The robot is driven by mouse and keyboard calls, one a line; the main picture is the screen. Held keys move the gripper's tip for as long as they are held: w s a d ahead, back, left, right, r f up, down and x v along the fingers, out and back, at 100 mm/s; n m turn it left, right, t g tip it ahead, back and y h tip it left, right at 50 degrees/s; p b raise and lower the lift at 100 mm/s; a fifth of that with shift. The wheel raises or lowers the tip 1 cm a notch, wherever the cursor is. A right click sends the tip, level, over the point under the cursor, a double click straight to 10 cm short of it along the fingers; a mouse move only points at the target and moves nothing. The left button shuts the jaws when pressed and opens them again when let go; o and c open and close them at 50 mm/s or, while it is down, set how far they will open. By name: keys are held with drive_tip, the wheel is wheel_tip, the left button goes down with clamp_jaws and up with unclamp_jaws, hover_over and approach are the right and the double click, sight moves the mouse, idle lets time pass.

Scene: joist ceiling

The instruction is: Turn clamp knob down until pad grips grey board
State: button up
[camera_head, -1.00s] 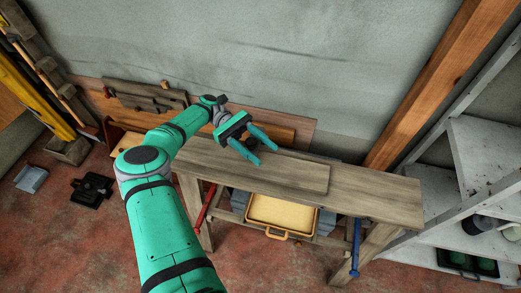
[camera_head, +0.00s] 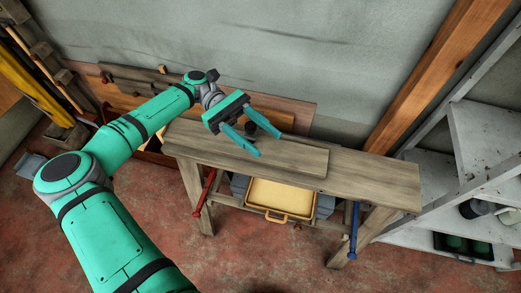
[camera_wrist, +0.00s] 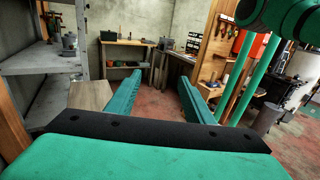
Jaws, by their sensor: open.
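A greyish plank-like board (camera_head: 300,162) lies on the left part of the wooden bench (camera_head: 380,185). A small dark rounded part (camera_head: 262,123), possibly the clamp knob, shows just behind my gripper's fingers near the bench's back edge. My gripper (camera_head: 269,143) is open and empty above the board, fingers pointing right. In the wrist view its two green fingers (camera_wrist: 159,78) are spread with nothing between them. I cannot make out a clamp pad or whether it touches the board.
A red bar tool (camera_head: 204,192) and a blue one (camera_head: 354,232) stand at the bench's front. A yellow tray (camera_head: 283,196) sits below. White shelving (camera_head: 480,150) is at right. Wooden panels lean on the wall behind. The bench's right part is clear.

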drive_tip(key=s+r, duration=0.2)
drive_tip(key=s, duration=0.3)
drive_tip(key=shift+s+r, duration=0.25)
drive_tip(key=shift+s, duration=0.1)
drive_tip(key=shift+a, duration=0.15)
